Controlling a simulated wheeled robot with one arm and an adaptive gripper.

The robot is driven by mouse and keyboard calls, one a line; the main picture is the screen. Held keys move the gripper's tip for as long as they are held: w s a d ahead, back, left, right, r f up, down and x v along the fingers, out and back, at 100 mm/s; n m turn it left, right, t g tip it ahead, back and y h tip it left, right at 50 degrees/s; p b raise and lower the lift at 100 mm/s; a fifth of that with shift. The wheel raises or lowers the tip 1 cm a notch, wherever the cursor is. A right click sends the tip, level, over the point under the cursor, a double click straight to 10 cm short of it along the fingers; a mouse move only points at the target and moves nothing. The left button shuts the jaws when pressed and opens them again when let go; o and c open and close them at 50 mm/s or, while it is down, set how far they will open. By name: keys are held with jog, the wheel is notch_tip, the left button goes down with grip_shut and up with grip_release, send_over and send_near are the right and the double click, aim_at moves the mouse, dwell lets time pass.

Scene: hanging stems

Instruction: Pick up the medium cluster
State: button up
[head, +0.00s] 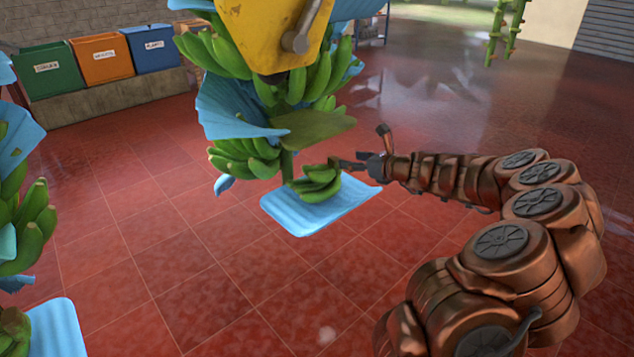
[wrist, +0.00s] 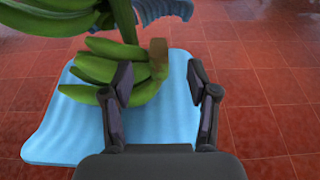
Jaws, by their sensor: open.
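A cluster of green bananas (head: 316,181) sits low at the bottom of the hanging stem, over a light blue sheet (head: 300,216). Larger clusters (head: 245,158) hang higher on the same stem with blue sheets between them. My gripper (head: 345,163) reaches in from the right, beside the low cluster. In the wrist view my gripper (wrist: 160,84) is open, its fingers spread. The low cluster (wrist: 98,70) shows at and behind the left finger, with its brown cut stub (wrist: 158,55) between the fingertips. Whether a finger touches it, I cannot tell. No label shows which cluster is medium.
Another stem with bananas (head: 30,225) and a blue sheet (head: 55,325) hangs at the left edge. A yellow hanger part (head: 270,35) is above the main stem. Green, orange and blue bins (head: 100,58) stand at the back left. The red tiled floor is clear.

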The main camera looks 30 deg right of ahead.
aim_at(337, 159)
jog(key=b+x, duration=0.1)
jog(key=x, duration=0.5)
jog(key=shift+s+a+f+b, duration=0.1)
jog(key=shift+s+f+b, duration=0.05)
jog(key=shift+b, duration=0.15)
grip_shut()
dwell(0.4)
